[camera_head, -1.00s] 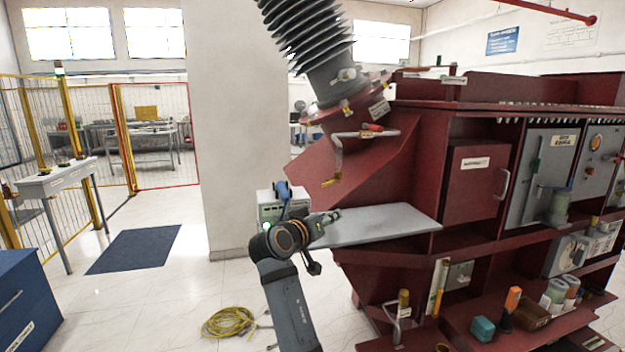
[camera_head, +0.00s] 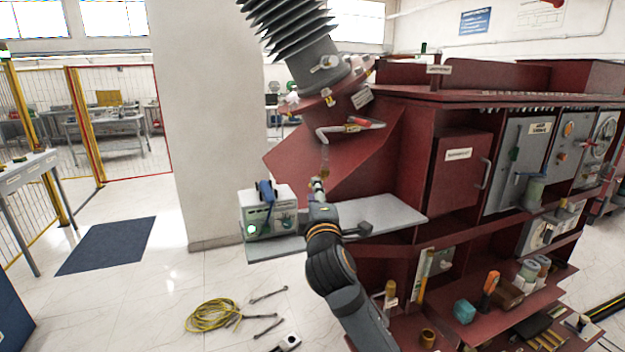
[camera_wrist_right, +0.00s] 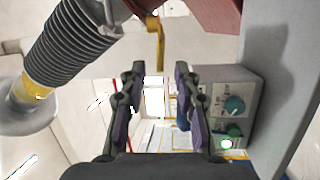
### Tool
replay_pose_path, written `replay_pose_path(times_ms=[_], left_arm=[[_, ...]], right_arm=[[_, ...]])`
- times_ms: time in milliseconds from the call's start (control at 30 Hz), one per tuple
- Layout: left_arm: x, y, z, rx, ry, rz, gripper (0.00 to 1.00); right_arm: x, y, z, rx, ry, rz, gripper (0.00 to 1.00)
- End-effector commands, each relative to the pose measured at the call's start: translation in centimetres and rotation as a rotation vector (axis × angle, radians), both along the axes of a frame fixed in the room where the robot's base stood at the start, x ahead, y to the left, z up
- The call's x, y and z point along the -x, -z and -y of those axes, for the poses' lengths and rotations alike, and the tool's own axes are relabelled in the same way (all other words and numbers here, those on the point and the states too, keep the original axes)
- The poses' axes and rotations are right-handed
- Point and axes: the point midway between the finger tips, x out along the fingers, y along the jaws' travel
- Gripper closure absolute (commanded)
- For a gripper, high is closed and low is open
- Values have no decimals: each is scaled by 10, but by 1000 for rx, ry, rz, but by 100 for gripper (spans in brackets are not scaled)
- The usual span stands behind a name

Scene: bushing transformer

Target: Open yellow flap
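A small yellow flap-like piece (camera_head: 325,173) hangs at the lower end of a thin rod under the grey bushing, on the red transformer (camera_head: 462,180). My right gripper (camera_head: 317,186) is just below it, pointing up. In the right wrist view the yellow piece (camera_wrist_right: 155,42) shows as a bent yellow strip ahead of the open fingers (camera_wrist_right: 159,68), roughly in line with the gap between them. The gripper holds nothing; whether it touches the strip I cannot tell. My left gripper is not in view.
A grey shelf (camera_head: 385,213) juts from the transformer beside my right arm. A box with a green light and knobs (camera_head: 266,213) stands at its left end, close to the fingers in the wrist view (camera_wrist_right: 231,105). The ribbed bushing (camera_head: 296,48) leans above. Yellow cable (camera_head: 212,315) lies on the floor.

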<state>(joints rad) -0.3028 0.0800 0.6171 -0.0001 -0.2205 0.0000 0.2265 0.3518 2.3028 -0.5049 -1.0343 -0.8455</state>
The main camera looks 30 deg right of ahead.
Motion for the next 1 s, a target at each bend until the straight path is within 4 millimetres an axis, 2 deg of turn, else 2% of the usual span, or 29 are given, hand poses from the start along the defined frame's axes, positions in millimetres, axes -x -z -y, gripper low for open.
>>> replay_pose_path(times_ms=[100,233,567,800,1000], left_arm=[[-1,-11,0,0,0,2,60],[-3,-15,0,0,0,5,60],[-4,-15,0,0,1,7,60],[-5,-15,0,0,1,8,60],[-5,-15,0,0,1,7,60]], right_arm=[[-20,-7,11,-1,1,-1,68],[-34,-7,18,-2,0,0,68],[-40,-6,21,-4,-2,1,68],[-39,-6,21,-3,-2,1,98],[-39,-6,21,-3,-2,1,100]])
